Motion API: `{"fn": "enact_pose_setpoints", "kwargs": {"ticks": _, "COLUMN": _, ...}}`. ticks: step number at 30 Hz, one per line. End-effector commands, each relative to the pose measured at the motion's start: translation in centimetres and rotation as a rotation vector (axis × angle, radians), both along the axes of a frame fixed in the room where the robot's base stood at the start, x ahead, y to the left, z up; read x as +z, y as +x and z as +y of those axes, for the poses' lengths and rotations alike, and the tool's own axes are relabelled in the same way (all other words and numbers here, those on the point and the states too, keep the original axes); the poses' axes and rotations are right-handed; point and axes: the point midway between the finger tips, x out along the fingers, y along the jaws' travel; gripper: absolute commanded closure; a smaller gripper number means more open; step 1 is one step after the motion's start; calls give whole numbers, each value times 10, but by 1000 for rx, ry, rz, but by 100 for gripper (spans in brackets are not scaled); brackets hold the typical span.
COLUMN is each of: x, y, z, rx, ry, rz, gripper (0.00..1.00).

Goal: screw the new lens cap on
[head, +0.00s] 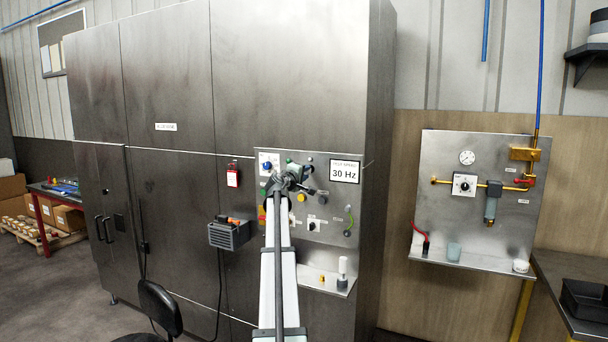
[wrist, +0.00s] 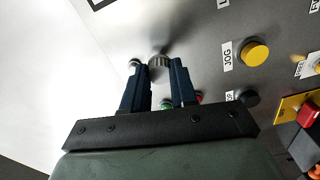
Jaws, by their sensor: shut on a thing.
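My gripper (wrist: 158,80) points at the control panel (head: 345,218). In the wrist view its two dark fingers are shut on a grey ridged round cap (wrist: 160,61), which I take as the lens cap. The cap is at the fingertips, close to the panel face. I cannot tell whether it is seated on a lamp or apart from it. In the head view my gripper (head: 281,181) is at the panel's upper left, and my arm hides the cap and the panel behind it.
A yellow JOG button (wrist: 255,53) and a red knob (wrist: 309,115) stick out nearby. A small ledge (head: 330,286) under the panel holds a white-topped bottle (head: 342,270). A grey bin (head: 229,235) hangs left. A valve board (head: 474,200) is on the right wall.

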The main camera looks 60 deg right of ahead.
Motion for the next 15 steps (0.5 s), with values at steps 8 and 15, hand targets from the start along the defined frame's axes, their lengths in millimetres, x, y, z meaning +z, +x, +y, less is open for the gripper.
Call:
{"fn": "enact_pose_setpoints", "kwargs": {"ticks": 8, "x": 0, "y": 0, "z": 0, "rx": 0, "ry": 0, "rz": 0, "gripper": 100}}
{"fn": "enact_pose_setpoints", "kwargs": {"ticks": 15, "x": 0, "y": 0, "z": -4, "rx": 0, "ry": 0, "rz": 0, "gripper": 100}}
